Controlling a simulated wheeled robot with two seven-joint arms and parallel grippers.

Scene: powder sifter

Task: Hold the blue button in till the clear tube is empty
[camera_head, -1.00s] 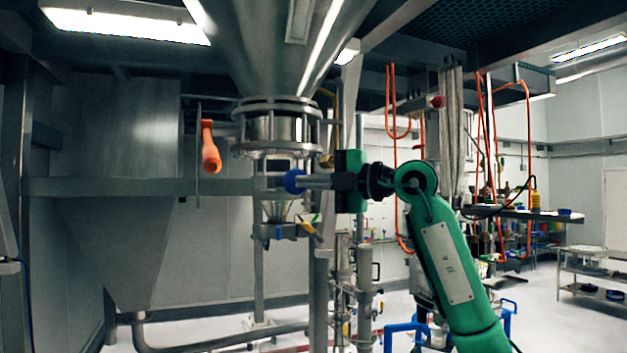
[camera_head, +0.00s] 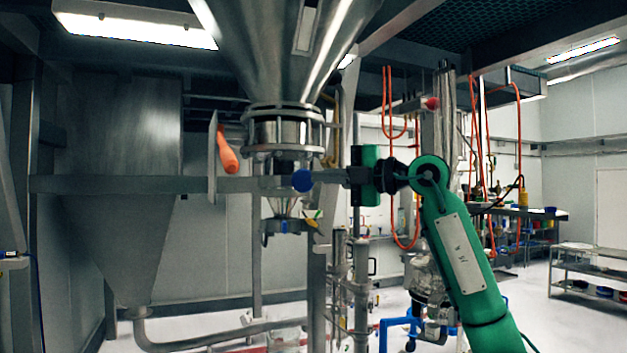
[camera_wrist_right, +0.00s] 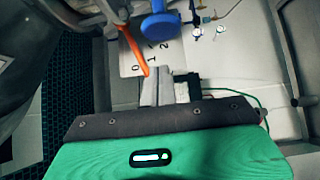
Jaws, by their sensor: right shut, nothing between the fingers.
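The blue button (camera_head: 302,180) is a round knob in front of the metal frame below the big steel hopper. It also shows in the right wrist view (camera_wrist_right: 159,27), beyond my fingertips. My right gripper (camera_head: 322,177) is shut and empty, pointing left at the button. In the wrist view its fingers (camera_wrist_right: 155,88) end short of the button, with a visible gap in the picture; the head view does not show the depth. The clear tube seems to be the shiny cylinder (camera_head: 284,132) between the flanges under the hopper; its fill level cannot be told. My left gripper is out of view.
An orange handle (camera_head: 228,152) hangs left of the button, and shows close to my fingers in the wrist view (camera_wrist_right: 133,47). A clear funnel (camera_head: 283,206) sits below. Steel posts and a horizontal beam (camera_head: 130,185) surround the button.

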